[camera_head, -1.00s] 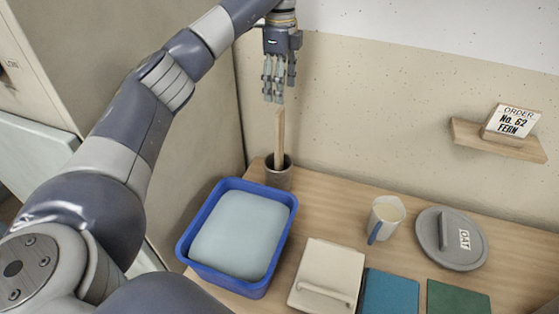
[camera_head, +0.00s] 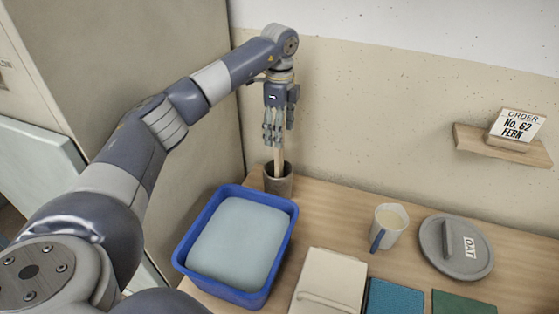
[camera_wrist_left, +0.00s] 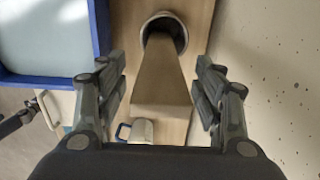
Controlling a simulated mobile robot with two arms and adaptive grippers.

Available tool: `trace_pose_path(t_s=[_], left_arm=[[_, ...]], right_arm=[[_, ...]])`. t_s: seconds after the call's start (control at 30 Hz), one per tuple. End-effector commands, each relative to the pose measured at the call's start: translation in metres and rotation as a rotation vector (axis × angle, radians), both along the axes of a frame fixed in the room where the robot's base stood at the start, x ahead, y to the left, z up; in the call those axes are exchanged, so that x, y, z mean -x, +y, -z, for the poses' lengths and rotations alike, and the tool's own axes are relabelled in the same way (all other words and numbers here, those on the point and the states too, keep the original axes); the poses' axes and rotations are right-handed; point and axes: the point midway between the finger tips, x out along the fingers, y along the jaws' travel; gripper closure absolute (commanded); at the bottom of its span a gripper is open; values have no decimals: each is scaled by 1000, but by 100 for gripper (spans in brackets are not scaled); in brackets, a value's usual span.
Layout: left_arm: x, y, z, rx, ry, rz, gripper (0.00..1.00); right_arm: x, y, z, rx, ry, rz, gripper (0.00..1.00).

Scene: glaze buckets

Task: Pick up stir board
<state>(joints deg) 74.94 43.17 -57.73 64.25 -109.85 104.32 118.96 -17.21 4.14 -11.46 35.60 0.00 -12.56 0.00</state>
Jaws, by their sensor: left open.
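The stir board (camera_head: 278,159) is a pale wooden stick standing upright in a dark grey cup (camera_head: 279,186) at the back left of the table. My left gripper (camera_head: 274,140) points down over it, fingers around the board's upper part. In the left wrist view the board (camera_wrist_left: 162,82) rises between the two open fingers of my left gripper (camera_wrist_left: 160,95), with a gap on each side. The cup (camera_wrist_left: 165,27) shows there at the top, with the board's lower end inside it.
A white mug (camera_head: 388,226), a grey OAT lid (camera_head: 437,247) and tiles lie to the right. A wall shelf (camera_head: 502,145) holds an order card.

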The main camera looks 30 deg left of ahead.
Motion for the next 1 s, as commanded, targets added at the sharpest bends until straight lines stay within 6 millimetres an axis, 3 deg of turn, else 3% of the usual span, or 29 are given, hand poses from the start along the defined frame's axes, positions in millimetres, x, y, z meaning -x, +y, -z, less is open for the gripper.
trace_pose_path(t_s=[0.13, 0.4, 0.67, 1.0], left_arm=[[0, 0, 17, 0, 0, 0, 38], [0, 0, 20, 0, -1, 0, 38], [0, 0, 20, 0, -1, 0, 96], [0, 0, 18, 0, -2, 0, 96]], right_arm=[[0, -1, -3, 1, 0, -1, 60], [0, -6, -2, 8, 0, -2, 60], [0, -9, -2, 11, 2, -3, 60], [0, -9, -2, 11, 2, -3, 60]])
